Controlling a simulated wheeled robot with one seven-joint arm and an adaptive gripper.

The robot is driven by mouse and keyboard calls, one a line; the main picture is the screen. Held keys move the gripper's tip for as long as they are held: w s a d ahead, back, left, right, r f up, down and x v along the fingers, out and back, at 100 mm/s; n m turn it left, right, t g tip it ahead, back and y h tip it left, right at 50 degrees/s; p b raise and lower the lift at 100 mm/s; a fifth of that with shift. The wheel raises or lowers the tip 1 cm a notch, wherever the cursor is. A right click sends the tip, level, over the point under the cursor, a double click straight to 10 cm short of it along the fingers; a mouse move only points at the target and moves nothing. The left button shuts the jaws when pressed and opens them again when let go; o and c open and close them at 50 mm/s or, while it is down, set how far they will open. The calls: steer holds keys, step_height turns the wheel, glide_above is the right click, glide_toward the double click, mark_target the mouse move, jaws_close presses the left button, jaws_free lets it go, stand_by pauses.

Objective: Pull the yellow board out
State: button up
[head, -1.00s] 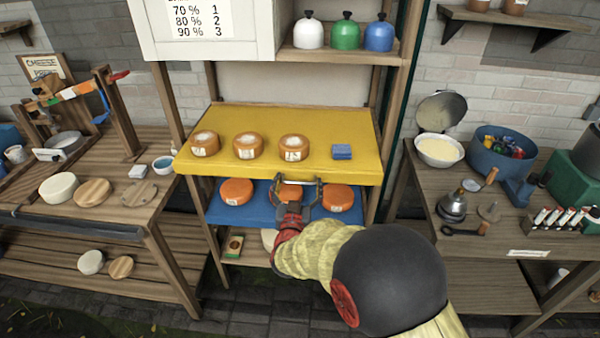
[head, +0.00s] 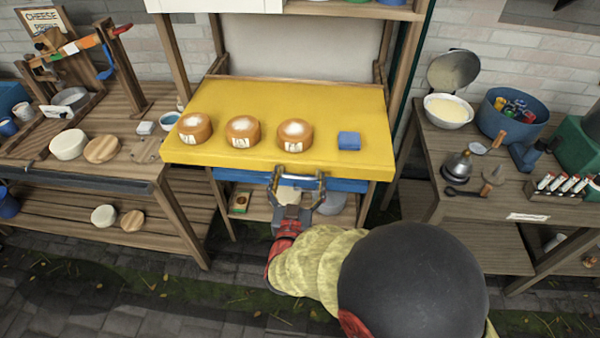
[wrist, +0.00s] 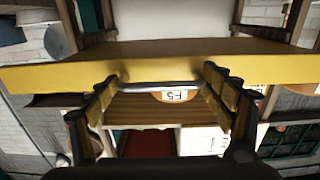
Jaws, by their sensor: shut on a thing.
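The yellow board (head: 270,97) juts out from the middle of the shelf toward me. It looks level. Three orange cheese wheels with pale tops, the left one (head: 195,128), the middle one (head: 242,131) and the right one (head: 295,135), and a blue block (head: 349,141) stand on it. My gripper (head: 297,180) is at the board's front edge, shut on its handle. In the wrist view, the metal handle (wrist: 160,87) runs between my fingers just below the yellow front edge (wrist: 40,77). The finger contacts are partly hidden.
A blue board (head: 345,184) lies directly under the yellow one, mostly covered. A wooden table (head: 135,165) with cheeses stands close on the left. Another table (head: 500,203) with a pot and tools stands on the right. Paved floor is open in front.

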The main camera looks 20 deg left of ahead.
steer(key=shift+f, duration=0.15)
steer(key=o, duration=1.4)
steer(key=shift+s, duration=0.1)
steer(key=shift+v, duration=5.95)
steer(key=shift+c, duration=0.3)
